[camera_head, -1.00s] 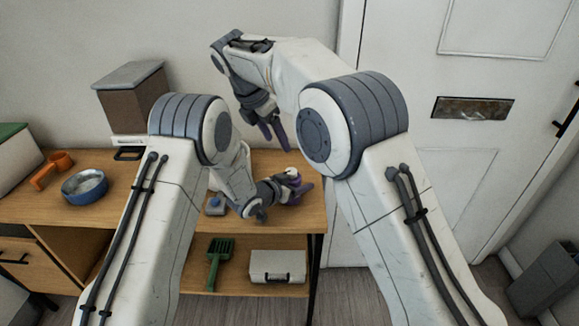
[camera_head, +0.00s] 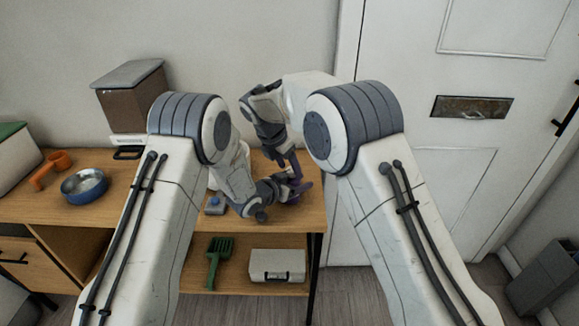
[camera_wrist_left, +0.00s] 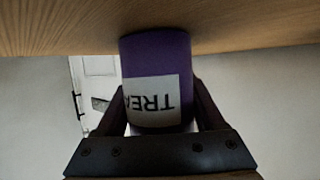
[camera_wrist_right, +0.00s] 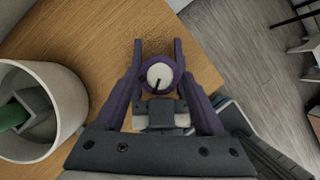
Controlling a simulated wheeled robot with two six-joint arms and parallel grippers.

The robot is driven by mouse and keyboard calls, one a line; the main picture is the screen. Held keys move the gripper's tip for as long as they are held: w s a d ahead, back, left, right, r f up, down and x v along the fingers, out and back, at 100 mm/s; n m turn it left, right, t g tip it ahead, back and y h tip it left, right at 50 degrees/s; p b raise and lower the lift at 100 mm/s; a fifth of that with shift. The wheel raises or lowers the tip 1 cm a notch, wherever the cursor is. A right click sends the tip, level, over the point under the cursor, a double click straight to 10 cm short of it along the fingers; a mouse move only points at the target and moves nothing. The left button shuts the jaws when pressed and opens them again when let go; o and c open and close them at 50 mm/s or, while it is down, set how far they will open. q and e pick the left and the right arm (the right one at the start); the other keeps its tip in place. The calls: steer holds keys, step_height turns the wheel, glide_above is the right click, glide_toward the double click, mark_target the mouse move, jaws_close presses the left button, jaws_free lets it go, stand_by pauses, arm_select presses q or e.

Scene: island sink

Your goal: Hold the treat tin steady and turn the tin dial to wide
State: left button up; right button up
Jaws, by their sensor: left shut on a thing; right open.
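The treat tin (camera_wrist_left: 155,58) is a purple cylinder with a white label reading "TREA", upside down in the left wrist view. It stands on the wooden top. My left gripper (camera_head: 290,190) is shut on its sides. In the right wrist view the tin's top shows a white round dial (camera_wrist_right: 158,72) with a dark pointer mark slanting toward the picture's bottom. My right gripper (camera_wrist_right: 158,50) is open above the tin, its fingers on either side of the dial with small gaps. In the head view the tin is mostly hidden by the grippers. Wide's marking cannot be read.
A white pot (camera_wrist_right: 70,100) with a green-handled thing inside stands near my right gripper. A blue bowl (camera_head: 84,186), an orange scoop (camera_head: 50,168) and a brown bin (camera_head: 133,100) are at left.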

steer(key=shift+f, duration=0.1)
jaws_close()
steer(key=shift+w+a+m+g+h, duration=0.1)
steer(key=shift+m+g+h, duration=0.25)
steer(key=shift+m, duration=0.8)
steer(key=shift+w+m+g+h, duration=0.15)
steer(key=shift+m+g, duration=0.3)
steer(key=shift+m, duration=0.7)
steer(key=shift+s, duration=0.1)
jaws_free()
steer(key=v, duration=1.2)
